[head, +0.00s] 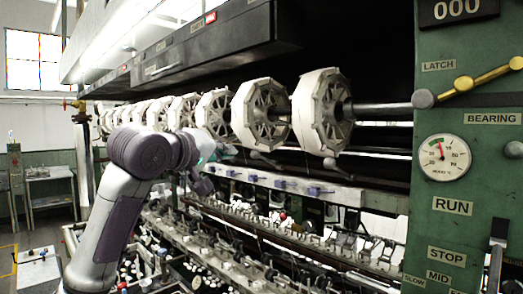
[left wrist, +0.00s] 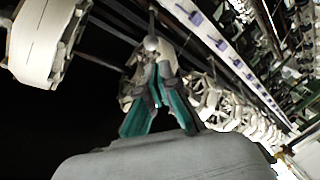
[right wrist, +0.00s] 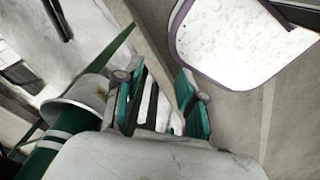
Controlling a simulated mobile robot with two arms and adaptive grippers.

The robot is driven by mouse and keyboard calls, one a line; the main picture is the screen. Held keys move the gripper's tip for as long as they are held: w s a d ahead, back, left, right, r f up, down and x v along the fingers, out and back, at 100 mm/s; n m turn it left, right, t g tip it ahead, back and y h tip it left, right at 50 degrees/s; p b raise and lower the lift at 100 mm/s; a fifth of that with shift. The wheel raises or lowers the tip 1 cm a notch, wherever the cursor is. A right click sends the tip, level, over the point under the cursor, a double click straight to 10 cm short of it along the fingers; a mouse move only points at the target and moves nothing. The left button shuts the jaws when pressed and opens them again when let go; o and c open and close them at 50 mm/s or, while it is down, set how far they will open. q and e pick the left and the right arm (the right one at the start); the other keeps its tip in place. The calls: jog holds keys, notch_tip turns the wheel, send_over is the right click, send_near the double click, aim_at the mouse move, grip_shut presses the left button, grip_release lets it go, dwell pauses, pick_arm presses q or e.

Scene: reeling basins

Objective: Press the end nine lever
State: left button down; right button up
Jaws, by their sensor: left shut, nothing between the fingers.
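My left gripper (head: 218,150) reaches in from the left in the head view, in front of the row of reels. In the left wrist view it (left wrist: 155,60) is shut and empty, with teal finger sides. A pale round lever knob (left wrist: 150,43) shows at its fingertips; I cannot tell whether they touch. In the head view, ball-ended levers hang below the two nearest reels: one lever (head: 328,163) and another lever (head: 260,156). No lever label is readable, so I cannot tell which is end nine. My right gripper (right wrist: 160,90) is open and empty in the right wrist view.
White reels (head: 320,110) run back along the machine. A rail with purple clips (head: 283,184) lies below the levers. A green control panel (head: 450,150) with a gauge stands at the right. A white-topped surface (right wrist: 240,40) and a grey-rimmed green cylinder (right wrist: 75,100) are near my right gripper.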

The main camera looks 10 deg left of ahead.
aim_at(266, 159)
jog(key=s, duration=0.6)
pick_arm(q)
jog(key=p+x, duration=0.6)
jog(key=x, duration=0.1)
jog(key=shift+w+r, duration=0.35)
jog(key=shift+r, duration=0.1)
pick_arm(e)
notch_tip(266, 159, up, 6)
jog(key=w, duration=0.2)
jog(key=shift+w+a, duration=0.2)
